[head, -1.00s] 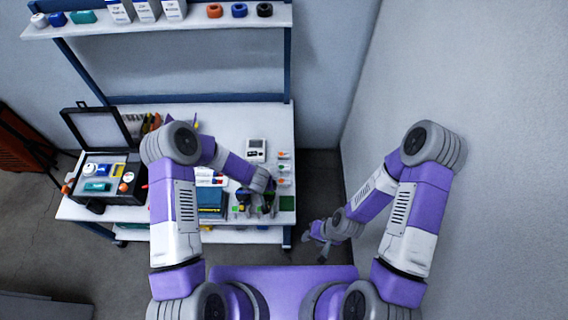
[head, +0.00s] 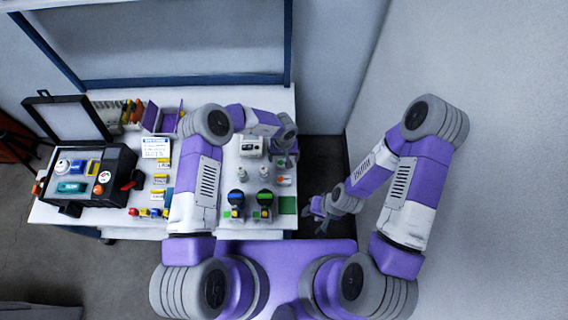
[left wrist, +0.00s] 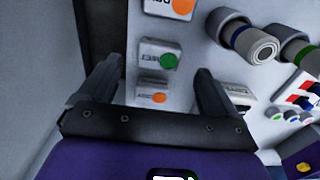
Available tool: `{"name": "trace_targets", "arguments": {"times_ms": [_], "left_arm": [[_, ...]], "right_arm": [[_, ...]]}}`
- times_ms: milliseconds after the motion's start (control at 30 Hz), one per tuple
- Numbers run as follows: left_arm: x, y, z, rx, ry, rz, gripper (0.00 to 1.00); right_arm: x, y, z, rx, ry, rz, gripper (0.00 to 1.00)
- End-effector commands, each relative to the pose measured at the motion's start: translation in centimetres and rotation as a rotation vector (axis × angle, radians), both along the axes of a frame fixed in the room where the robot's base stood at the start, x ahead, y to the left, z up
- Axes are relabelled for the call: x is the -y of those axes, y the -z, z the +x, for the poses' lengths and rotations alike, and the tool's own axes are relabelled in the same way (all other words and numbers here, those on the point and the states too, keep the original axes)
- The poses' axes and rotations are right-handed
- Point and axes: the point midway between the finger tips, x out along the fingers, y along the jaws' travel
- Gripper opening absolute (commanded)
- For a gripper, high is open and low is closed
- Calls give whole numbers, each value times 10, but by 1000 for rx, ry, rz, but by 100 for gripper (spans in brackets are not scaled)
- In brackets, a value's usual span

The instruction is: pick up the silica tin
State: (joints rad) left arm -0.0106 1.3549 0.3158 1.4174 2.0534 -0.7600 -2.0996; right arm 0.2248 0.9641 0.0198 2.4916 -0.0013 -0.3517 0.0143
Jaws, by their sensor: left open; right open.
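Several small white tins with coloured dots stand at the table's right side, and I cannot read which is the silica tin. In the left wrist view, a green-dot tin (left wrist: 158,53) lies ahead between my left fingers. An orange-dot tin (left wrist: 152,90) is nearer, and another orange-dot tin (left wrist: 172,8) is at the top edge. In the head view, one orange-dot tin (head: 284,180) shows below my left gripper (head: 287,160). That gripper is open and empty above the tins; its fingers also show in the left wrist view (left wrist: 158,80). My right gripper (head: 315,219) is open and empty, off the table's right edge.
An open black case (head: 118,178) stands left. A wall rises right.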

Motion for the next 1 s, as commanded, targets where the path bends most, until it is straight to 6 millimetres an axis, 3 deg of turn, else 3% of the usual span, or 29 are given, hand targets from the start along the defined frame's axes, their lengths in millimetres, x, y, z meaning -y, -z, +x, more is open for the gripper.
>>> {"name": "trace_targets", "arguments": {"times_ms": [267, 567, 933, 1000], "left_arm": [[1, 41, 1, 0, 2, 1, 92], [1, 45, 1, 0, 0, 0, 92], [1, 44, 1, 1, 0, 0, 35], [1, 44, 1, 1, 0, 0, 34]], "right_arm": [[0, 12, 0, 1, 0, 0, 43], [0, 12, 1, 1, 0, 0, 43], [0, 12, 0, 1, 0, 0, 43], [0, 12, 0, 1, 0, 0, 43]]}}
